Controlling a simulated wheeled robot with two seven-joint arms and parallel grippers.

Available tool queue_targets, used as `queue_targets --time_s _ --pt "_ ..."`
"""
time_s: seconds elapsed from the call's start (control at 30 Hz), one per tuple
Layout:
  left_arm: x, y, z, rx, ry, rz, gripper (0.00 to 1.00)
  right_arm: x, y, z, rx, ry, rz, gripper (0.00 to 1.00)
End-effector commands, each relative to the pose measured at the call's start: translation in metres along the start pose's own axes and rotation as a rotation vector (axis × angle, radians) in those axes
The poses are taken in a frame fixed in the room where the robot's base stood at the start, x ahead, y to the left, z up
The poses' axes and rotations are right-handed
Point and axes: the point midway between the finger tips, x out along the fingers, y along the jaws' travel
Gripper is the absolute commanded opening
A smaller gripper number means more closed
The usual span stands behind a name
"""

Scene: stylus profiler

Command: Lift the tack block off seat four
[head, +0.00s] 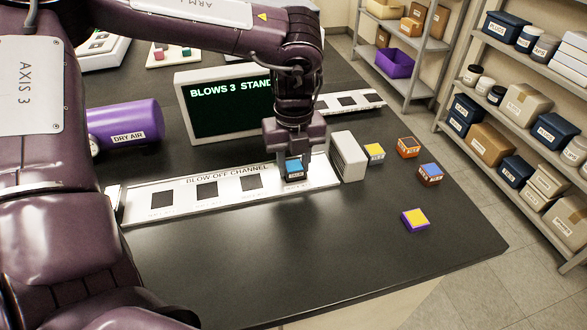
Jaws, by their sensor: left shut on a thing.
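My left gripper (293,165) points straight down over the right end of the white blow-off channel strip (225,187). It is shut on a small block with a blue top and a labelled front, the tack block (294,170). The block is at the rightmost seat of the strip; I cannot tell whether it touches the seat. Dark square seats show to its left on the strip, empty. My right gripper is not in view.
A grey-white box (348,156) stands just right of the gripper. Small coloured blocks, among them a purple-and-yellow one (415,220), lie further right. A display (232,105) stands behind, beside a purple dry air cylinder (124,124). The table's front is clear.

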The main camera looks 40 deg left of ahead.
Motion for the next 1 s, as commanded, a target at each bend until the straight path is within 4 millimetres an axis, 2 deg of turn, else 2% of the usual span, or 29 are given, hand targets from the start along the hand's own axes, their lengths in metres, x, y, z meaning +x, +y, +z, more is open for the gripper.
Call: queue_targets --time_s 0.07,1.0 --pt "0.000 0.000 0.000 0.000 0.000 0.000 0.00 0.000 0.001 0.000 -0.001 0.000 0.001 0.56" --pt "-0.012 0.000 0.000 0.000 -0.001 0.000 0.00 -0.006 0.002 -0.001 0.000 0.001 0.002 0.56"
